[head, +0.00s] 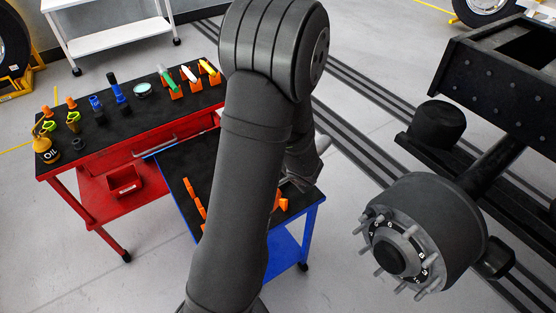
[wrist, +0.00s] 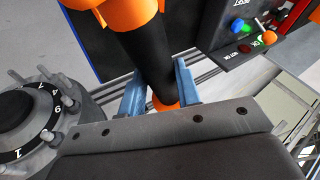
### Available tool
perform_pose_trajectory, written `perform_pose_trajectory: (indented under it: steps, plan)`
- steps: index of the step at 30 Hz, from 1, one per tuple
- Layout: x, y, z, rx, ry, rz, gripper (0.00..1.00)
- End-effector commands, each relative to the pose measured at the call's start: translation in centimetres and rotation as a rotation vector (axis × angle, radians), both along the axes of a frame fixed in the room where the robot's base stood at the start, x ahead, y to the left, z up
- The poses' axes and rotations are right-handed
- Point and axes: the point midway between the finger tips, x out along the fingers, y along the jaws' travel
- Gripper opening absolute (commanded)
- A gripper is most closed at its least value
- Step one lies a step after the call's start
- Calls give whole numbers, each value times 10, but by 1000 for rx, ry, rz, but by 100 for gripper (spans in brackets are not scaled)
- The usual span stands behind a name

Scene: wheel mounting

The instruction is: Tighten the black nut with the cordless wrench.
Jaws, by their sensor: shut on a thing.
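My gripper (wrist: 160,90) shows in the wrist view with its two blue fingers shut on the black handle of the cordless wrench (wrist: 148,50). The wrench has an orange body at the top edge and an orange end below the fingers. In the head view my own arm hides most of the gripper and the wrench. The wheel hub (head: 400,250) is at the lower right of the head view, a dark drum with several grey studs and a numbered ring. It also shows at the left of the wrist view (wrist: 28,112). I cannot pick out the black nut with certainty.
A blue cart (head: 310,222) with orange holders stands behind my arm. A red workbench (head: 140,165) at the left carries an oil can (head: 46,150) and several tools. A black frame (head: 500,70) rises above the hub. A panel (wrist: 245,45) with lights shows in the wrist view.

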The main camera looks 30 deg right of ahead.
Motion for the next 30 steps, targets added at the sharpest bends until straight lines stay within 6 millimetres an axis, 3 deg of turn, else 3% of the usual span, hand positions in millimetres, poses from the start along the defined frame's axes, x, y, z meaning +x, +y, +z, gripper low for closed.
perform_pose_trajectory:
  steps: [13, 21, 30]
  plan:
    - [-99, 4, -60, 7, -1, -141, 0]
    - [-171, 26, -98, 5, -2, -229, 0]
    - [-222, 55, -122, 2, -3, -296, 0]
